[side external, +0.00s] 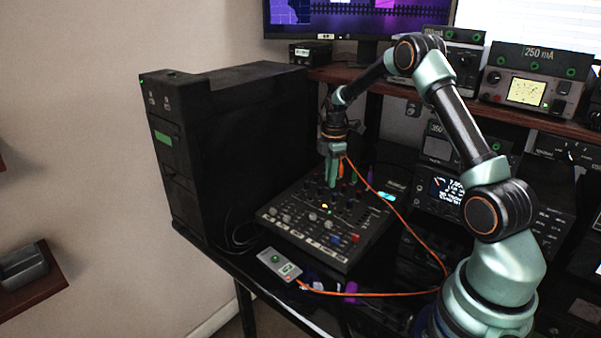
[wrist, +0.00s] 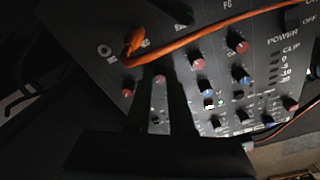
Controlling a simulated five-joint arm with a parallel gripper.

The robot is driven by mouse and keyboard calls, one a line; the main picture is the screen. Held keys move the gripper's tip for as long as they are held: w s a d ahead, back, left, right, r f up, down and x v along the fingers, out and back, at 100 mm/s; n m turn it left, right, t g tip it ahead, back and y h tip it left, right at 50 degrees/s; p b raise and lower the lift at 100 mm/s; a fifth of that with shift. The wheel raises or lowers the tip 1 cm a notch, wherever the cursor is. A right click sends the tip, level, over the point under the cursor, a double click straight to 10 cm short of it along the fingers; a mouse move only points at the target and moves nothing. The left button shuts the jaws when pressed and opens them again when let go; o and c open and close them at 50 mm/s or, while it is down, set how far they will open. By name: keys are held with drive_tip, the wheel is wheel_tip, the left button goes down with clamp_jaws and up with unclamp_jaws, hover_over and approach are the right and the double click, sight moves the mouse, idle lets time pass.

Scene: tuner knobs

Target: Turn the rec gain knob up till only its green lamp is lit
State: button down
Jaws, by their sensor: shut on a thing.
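The black mixer (side external: 350,262) lies on the desk, with rows of red, blue and white-capped knobs. My gripper (side external: 332,183) points down at its upper part and is shut on a knob. In the wrist view, the dark fingers (wrist: 158,72) stand over the mixer (wrist: 262,32), with a reddish knob (wrist: 159,81) showing between them. I cannot read which label belongs to the held knob. A small yellow spot (side external: 325,206) shows on the mixer below the fingers. A small green light (wrist: 221,103) glows in the wrist view.
A black computer tower (side external: 235,130) stands close on the left. Racked instruments (side external: 525,85) crowd the right.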

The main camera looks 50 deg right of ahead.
drive_tip(key=m, duration=0.4)
drive_tip(key=shift+m, duration=0.3)
drive_tip(key=shift+a+m, duration=0.1)
drive_tip(key=shift+m, duration=1.8)
drive_tip(key=c, duration=0.8)
unclamp_jaws()
drive_tip(key=shift+r, duration=0.1)
